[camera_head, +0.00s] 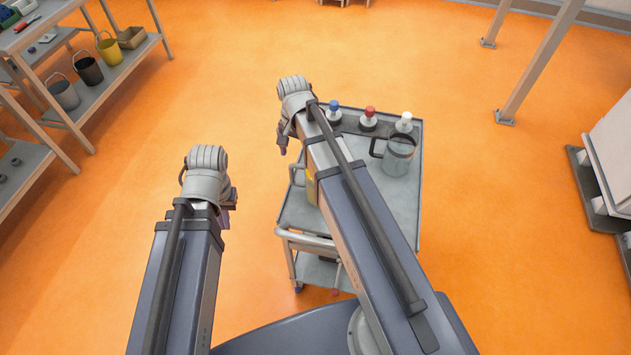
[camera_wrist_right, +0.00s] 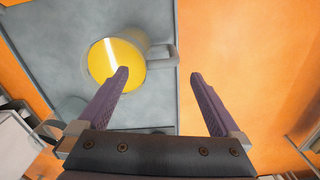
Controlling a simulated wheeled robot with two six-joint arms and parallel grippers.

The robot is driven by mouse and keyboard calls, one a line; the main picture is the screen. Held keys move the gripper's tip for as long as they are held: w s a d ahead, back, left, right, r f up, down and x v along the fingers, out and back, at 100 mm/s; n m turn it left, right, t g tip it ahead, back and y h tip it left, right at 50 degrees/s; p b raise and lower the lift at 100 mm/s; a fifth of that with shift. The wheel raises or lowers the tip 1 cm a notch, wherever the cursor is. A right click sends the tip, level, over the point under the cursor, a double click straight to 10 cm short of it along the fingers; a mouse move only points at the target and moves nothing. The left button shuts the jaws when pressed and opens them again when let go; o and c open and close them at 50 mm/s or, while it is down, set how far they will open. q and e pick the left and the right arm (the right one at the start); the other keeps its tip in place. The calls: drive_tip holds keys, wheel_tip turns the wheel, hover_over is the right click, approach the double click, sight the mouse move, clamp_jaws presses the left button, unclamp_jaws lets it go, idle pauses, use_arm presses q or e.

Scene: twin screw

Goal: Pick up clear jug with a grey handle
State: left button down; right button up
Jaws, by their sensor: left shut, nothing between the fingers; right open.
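A clear jug with a grey handle and yellow contents (camera_head: 312,188) stands on the grey cart top (camera_head: 405,215), mostly hidden behind my right arm in the head view. In the right wrist view the jug (camera_wrist_right: 117,62) lies beyond the left finger, its handle pointing right. My right gripper (camera_head: 283,143) is above the cart's left edge. In the right wrist view its fingers (camera_wrist_right: 158,76) are apart and empty, with the handle ahead between them. A second clear jug with a dark handle (camera_head: 400,158) stands further right. My left gripper (camera_head: 229,206) is shut and empty, left of the cart.
Bottles with blue (camera_head: 333,113), red (camera_head: 368,119) and white (camera_head: 404,122) tops stand along the cart's back edge. A shelf with buckets (camera_head: 88,69) is at the far left. Orange floor is clear around the cart.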

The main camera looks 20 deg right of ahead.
drive_tip(key=b, duration=0.7)
hover_over(298, 184)
drive_tip(key=shift+w+d+f, duration=0.1)
drive_tip(key=shift+d+f, duration=0.05)
drive_tip(key=shift+f, duration=1.6)
drive_tip(key=shift+w+d+f, duration=0.1)
drive_tip(key=shift+d+f, duration=0.05)
drive_tip(key=shift+f, duration=1.6)
drive_tip(key=f+b, duration=0.5)
drive_tip(key=shift+s+a+f, duration=0.1)
drive_tip(key=shift+s+a, duration=0.05)
drive_tip(key=shift+a, duration=0.1)
clamp_jaws()
